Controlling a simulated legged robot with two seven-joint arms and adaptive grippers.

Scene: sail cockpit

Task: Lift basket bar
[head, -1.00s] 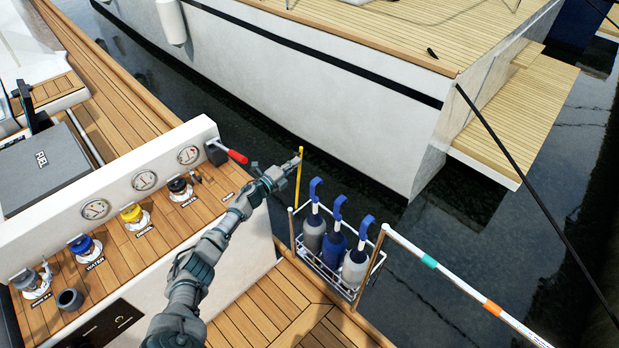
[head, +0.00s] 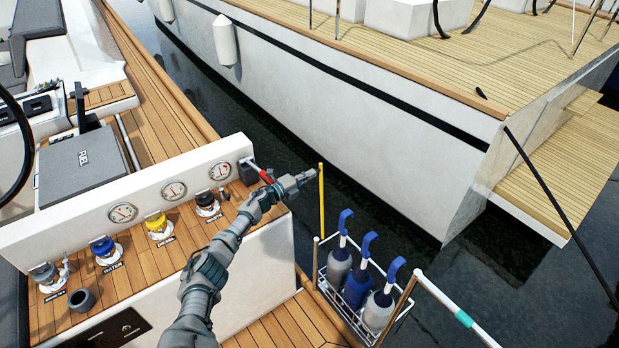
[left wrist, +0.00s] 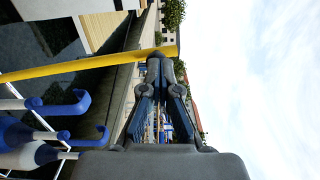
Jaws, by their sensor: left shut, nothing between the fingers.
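The basket bar is a thin yellow upright rod (head: 322,205) at the back left corner of a wire basket (head: 318,268) hung over the water. My left gripper (head: 311,174) is shut and empty, its tip just left of the rod near the rod's top. In the left wrist view the yellow bar (left wrist: 90,67) crosses in front of the shut fingertips (left wrist: 160,60), near its end. I cannot tell whether they touch. The basket holds a grey bottle (head: 339,266), a blue bottle (head: 358,287) and a white bottle (head: 377,312) with blue hooked tops. My right gripper is not in view.
A red-handled lever (head: 263,174) is behind my left wrist, at the end of a white panel with gauges (head: 174,190). Capped deck fittings (head: 158,226) and a dark cup (head: 82,300) line the wooden deck. A white boat hull (head: 340,110) lies across the water.

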